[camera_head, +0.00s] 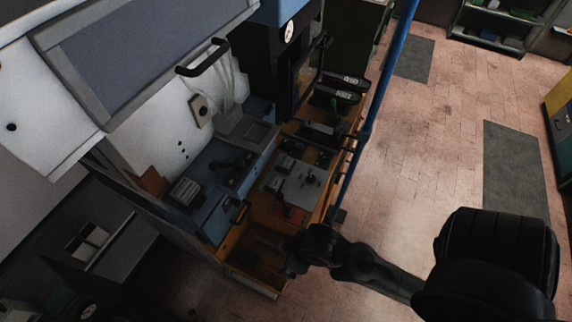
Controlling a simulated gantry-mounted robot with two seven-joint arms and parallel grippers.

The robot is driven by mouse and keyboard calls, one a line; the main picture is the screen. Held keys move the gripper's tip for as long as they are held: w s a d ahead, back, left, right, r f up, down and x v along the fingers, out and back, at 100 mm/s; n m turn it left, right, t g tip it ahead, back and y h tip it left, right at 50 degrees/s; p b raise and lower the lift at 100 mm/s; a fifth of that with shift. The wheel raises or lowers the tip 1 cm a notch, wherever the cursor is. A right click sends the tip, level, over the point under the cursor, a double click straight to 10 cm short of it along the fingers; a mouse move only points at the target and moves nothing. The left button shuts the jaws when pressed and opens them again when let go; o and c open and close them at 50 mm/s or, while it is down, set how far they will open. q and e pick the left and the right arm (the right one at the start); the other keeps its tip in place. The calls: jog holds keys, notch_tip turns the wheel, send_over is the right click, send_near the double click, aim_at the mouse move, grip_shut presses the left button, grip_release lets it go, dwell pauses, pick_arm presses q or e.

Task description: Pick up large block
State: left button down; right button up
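I cannot tell for sure which item is the large block. A light grey ribbed block (185,191) sits on the blue-grey machine surface at the left of the bench. Small grey pieces lie on a metal plate (308,187) in the middle of the bench. My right gripper (276,256) is over the near end of the orange-brown bench, below and apart from the plate. It is small and dark here, and I cannot make out whether its fingers are open or shut. I see nothing clearly held in it. My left gripper is not in view.
The large press (165,100) with a black handle (202,57) fills the upper left. Dark labelled parts (337,96) stand at the bench's far end. A blue post (379,105) rises along the bench's right side.

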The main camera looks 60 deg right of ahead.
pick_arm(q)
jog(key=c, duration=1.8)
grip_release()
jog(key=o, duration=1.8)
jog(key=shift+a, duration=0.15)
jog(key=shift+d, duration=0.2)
